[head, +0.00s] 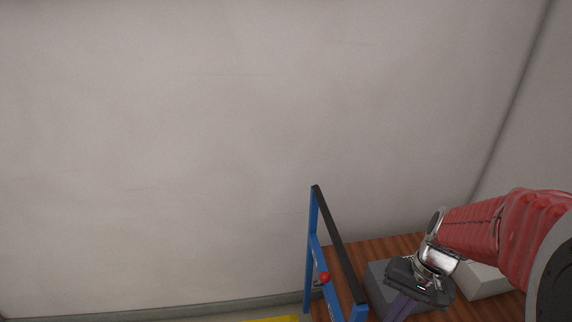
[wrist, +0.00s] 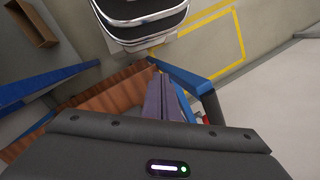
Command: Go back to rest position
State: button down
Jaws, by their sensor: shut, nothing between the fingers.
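My gripper (head: 398,308) is at the lower right of the head view, in front of the wooden surface, with its fingers pointing down and cut off by the picture's edge. In the wrist view my gripper (wrist: 160,85) shows its two purple fingers pressed together with nothing between them. My red arm reaches in from the right of the head view.
A blue frame (head: 312,240) with a black top bar and a red knob (head: 324,277) stands left of my gripper. Grey boxes (head: 380,285) sit on the wooden surface (head: 400,244). A pale wall (head: 180,140) fills the back. Yellow lines (wrist: 238,35) mark the floor.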

jog(key=s+a+r+n+t+h, duration=0.1)
jog(key=s+a+r+n+t, duration=0.1)
jog(key=r, duration=0.6)
jog(key=s+a+r+n+t+h, duration=0.1)
jog(key=a+r+n+t, duration=0.2)
jog(key=r, duration=0.5)
jog(key=a+t, duration=0.1)
jog(key=a, duration=0.1)
jog(key=shift+s+a+t+h, duration=0.3)
jog(key=shift+s+a+h, duration=0.05)
jog(key=shift+h, duration=0.05)
dwell(0.5)
